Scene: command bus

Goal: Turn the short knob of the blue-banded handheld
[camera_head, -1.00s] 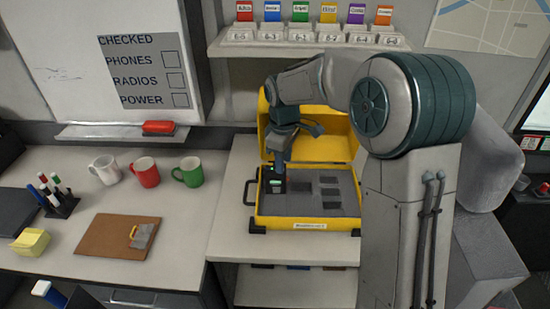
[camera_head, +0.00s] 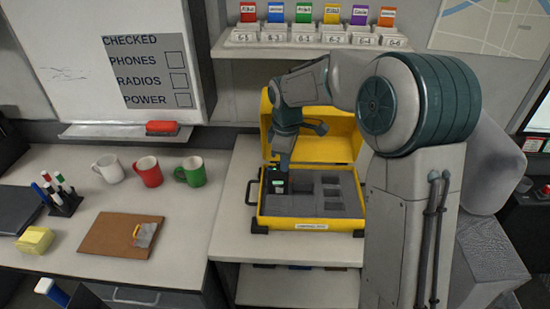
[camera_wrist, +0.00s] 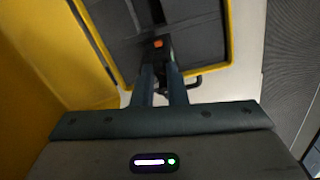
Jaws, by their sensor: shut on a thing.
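A dark handheld (camera_head: 277,188) with a small lit green screen stands at the left end of the grey foam in an open yellow case (camera_head: 309,223). My gripper (camera_head: 281,169) reaches down onto its top from above. In the wrist view my gripper (camera_wrist: 160,87) is shut on a dark part at the top of the handheld (camera_wrist: 157,57), with a small orange mark just beyond the fingertips. I cannot make out whether that part is the short knob. The blue band does not show.
The case's raised lid (camera_head: 335,135) stands behind the gripper, under a shelf (camera_head: 300,47) with coloured tags. Several other foam slots look empty.

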